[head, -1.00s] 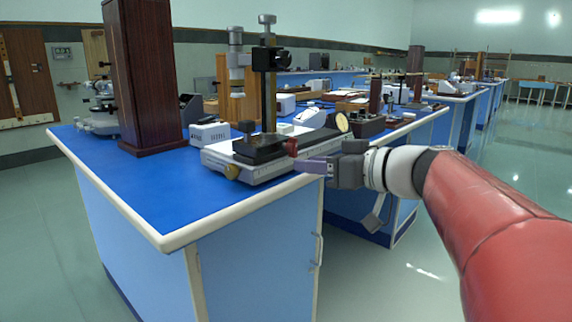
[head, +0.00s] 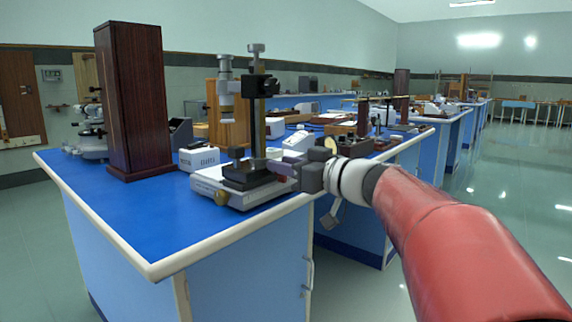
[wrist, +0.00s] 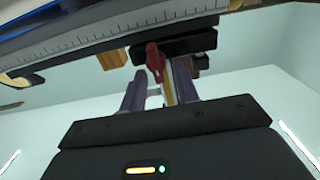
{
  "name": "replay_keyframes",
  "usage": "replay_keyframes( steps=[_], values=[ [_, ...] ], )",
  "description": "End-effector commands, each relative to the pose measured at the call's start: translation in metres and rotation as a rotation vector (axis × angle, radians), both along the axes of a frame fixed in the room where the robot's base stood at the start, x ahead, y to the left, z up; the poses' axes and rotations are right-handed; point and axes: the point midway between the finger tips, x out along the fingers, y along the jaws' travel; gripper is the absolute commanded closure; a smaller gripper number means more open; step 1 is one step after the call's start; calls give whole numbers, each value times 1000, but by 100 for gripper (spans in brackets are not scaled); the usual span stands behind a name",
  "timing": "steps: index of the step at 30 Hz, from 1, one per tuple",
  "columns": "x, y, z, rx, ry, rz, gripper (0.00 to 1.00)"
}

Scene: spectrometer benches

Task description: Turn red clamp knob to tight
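The red clamp knob (wrist: 155,62) shows in the wrist view, in front of a dark block and between the tips of my gripper's two purple-grey fingers. My gripper (wrist: 160,88) is open, with a gap between the fingers; the knob lies nearer the left finger, and I cannot tell whether they touch. In the head view my gripper (head: 284,169) reaches from the right to the dark clamp block (head: 248,175) on the white instrument base (head: 243,193). There the fingers hide the knob.
A dark vertical post (head: 259,125) carrying a microscope tube (head: 226,95) rises above the base. A tall wooden case (head: 137,100) stands left on the blue bench (head: 130,215). The bench's front left top is clear.

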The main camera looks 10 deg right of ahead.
Motion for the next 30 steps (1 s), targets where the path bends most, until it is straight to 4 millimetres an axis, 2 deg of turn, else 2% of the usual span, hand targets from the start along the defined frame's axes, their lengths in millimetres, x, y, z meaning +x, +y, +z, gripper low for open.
replay_keyframes(
  steps=[3, 10, 22, 30],
  values=[
    [0, 0, 0, 0, 0, 0, 70],
    [0, 0, 0, 0, 1, 0, 100],
    [0, -1, -3, 26, 22, 0, 100],
    [2, -3, -7, 147, 112, 0, 100]
  ],
)
